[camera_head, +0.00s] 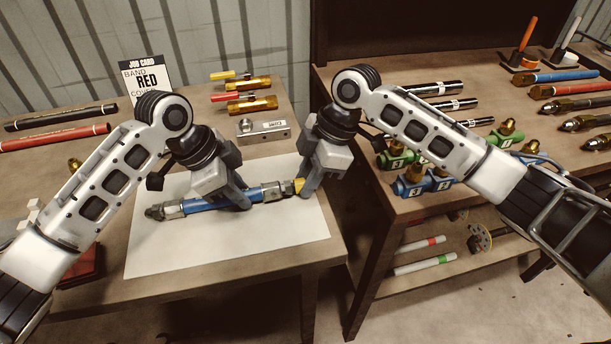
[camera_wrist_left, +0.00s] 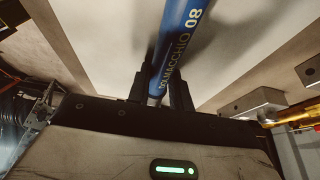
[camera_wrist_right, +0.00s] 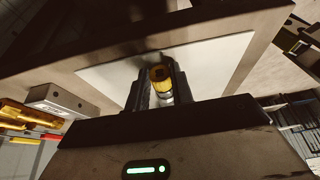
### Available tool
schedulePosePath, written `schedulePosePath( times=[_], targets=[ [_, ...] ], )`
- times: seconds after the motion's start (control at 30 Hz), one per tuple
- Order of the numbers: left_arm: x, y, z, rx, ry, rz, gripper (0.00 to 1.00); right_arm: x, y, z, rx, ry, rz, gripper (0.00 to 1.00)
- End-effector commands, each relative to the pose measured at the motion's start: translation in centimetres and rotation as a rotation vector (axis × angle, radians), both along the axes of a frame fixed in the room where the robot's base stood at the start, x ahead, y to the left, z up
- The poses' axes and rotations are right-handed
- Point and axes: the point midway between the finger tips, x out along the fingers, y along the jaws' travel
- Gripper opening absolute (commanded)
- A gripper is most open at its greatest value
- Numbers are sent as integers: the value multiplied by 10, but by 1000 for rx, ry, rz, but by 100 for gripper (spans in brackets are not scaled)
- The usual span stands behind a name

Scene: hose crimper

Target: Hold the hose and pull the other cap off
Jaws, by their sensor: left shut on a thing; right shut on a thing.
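A blue hose (camera_head: 208,202) with metal end fittings lies across the white mat (camera_head: 227,250). Its left end has a dark tip (camera_head: 154,212); its right end has a yellow cap (camera_head: 299,186). My left gripper (camera_head: 240,203) is shut on the blue hose, right of its middle; the left wrist view shows the hose (camera_wrist_left: 182,40) between the fingers. My right gripper (camera_head: 306,191) is at the right end, shut on the yellow cap, which shows between its fingers in the right wrist view (camera_wrist_right: 160,73). The cap is at the fitting; the fingers partly hide it.
A metal block (camera_head: 263,130) and brass valves (camera_head: 250,104) sit behind the mat. The right table holds green fittings (camera_head: 398,157), blue fittings and several hoses. A gap separates the tables.

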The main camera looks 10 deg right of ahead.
Motion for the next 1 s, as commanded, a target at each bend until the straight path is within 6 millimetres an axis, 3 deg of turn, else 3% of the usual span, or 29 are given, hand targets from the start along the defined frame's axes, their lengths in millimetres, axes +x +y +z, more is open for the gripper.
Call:
schedulePosePath(
  times=[0.63,1.0],
  targets=[
    [1,3,0,5,0,3,0,1,-11,-1,-6,1,-5,0],
    [1,1,0,3,-1,1,0,1,-27,-1,-4,1,-4,0]
  ],
)
